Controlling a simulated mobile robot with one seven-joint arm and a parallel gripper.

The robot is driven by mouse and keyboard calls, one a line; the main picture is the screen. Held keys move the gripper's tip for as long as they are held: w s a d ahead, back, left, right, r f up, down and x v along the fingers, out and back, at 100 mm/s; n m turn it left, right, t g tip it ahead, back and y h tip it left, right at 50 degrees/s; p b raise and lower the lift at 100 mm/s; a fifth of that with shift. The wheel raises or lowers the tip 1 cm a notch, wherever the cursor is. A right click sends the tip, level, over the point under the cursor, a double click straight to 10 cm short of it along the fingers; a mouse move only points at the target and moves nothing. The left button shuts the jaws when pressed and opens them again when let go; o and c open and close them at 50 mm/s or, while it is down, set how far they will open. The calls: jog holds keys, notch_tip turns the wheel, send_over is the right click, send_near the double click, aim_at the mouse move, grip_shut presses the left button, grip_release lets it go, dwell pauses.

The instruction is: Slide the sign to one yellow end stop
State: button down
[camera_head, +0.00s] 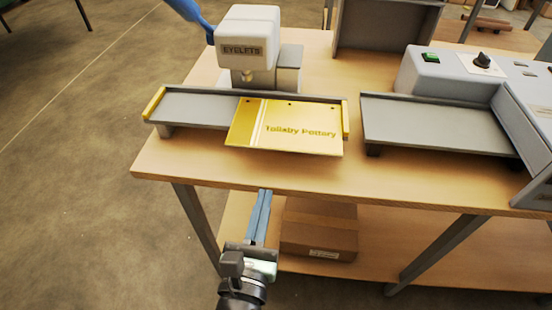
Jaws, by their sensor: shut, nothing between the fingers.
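The yellow sign (300,140), lettered "Tallaby Pottery", lies flat on the grey shelf (195,110) of the eyelet machine and overhangs its front edge. One yellow end stop (154,103) stands at the shelf's left end, well apart from the sign. The other yellow end stop (346,121) is at the right end, right beside the sign's right edge; I cannot tell whether they touch. My gripper (264,194) is shut and empty, in front of the table's near edge, below and apart from the sign. Its two blue-grey fingers lie together.
The eyelet machine's head (248,38) overhangs the shelf behind the sign. A grey laminator (450,75) with its own feed tray (430,130) stands to the right. A cardboard box (318,228) sits on the lower shelf. Bare wood lies along the table front (200,160).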

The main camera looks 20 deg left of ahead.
aim_at(277, 150)
jog(key=x, duration=0.9)
jog(key=shift+w, duration=0.4)
jog(key=shift+p+x, duration=0.65)
jog(key=shift+x, duration=0.2)
jog(key=shift+r, duration=0.3)
jog(key=shift+s, duration=0.1)
